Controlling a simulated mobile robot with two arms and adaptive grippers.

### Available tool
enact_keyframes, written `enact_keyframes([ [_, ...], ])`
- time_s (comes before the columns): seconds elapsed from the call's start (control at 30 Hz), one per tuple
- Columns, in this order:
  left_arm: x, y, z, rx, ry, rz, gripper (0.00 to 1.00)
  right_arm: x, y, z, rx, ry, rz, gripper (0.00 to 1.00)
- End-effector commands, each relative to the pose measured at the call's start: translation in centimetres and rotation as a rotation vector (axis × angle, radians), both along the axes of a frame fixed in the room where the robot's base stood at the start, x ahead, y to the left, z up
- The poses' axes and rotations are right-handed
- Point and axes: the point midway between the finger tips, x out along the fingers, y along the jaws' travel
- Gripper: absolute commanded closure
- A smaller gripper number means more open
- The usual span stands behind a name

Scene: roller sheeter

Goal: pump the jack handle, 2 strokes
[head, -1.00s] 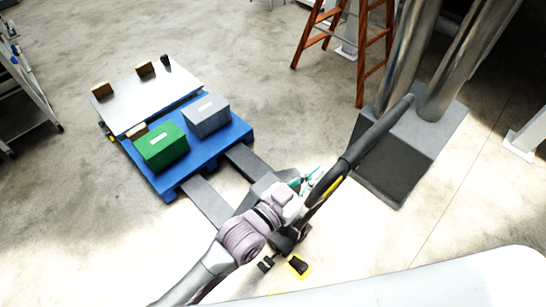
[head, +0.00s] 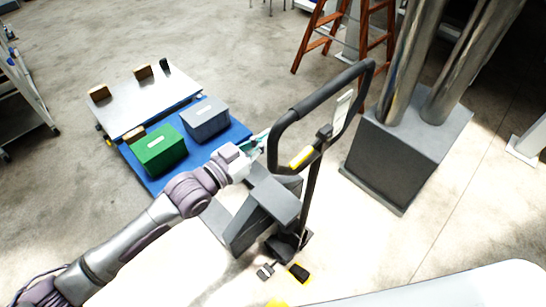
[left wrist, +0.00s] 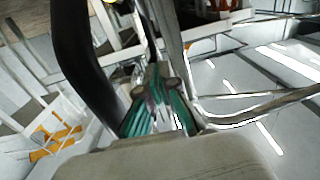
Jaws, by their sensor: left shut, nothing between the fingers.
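The jack handle (head: 367,90) is a black loop on a dark shaft, standing up from the pallet jack (head: 262,212), with a yellow part at the loop's lower side. My left gripper (head: 259,142) is shut and empty, its teal fingers beside the left side of the loop. I cannot tell whether they touch it. In the left wrist view the shut fingers (left wrist: 160,112) point forward, and a thick black bar of the handle (left wrist: 85,60) passes just to their left. My right gripper is out of view.
A blue pallet (head: 238,133) bears a green box (head: 160,150) and a grey box (head: 206,118). A metal sheet with small wooden blocks lies behind. A grey pedestal (head: 400,160) with metal columns stands right of the handle, near a wooden ladder (head: 315,38).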

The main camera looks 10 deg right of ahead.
Motion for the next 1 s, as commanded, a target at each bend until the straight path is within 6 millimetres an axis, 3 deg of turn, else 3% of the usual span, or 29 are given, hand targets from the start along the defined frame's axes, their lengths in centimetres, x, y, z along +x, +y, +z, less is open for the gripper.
enact_keyframes([
  [0.47,-0.1,-0.1,0.2,-0.001,-0.001,0.000,1.00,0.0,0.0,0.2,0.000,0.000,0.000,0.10],
  [0.8,-4.3,-3.2,0.5,-0.005,0.004,-0.002,1.00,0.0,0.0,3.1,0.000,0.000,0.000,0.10],
  [1.0,-4.9,-3.6,0.3,-0.003,-0.002,-0.001,1.00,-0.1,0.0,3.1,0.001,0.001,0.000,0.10],
])
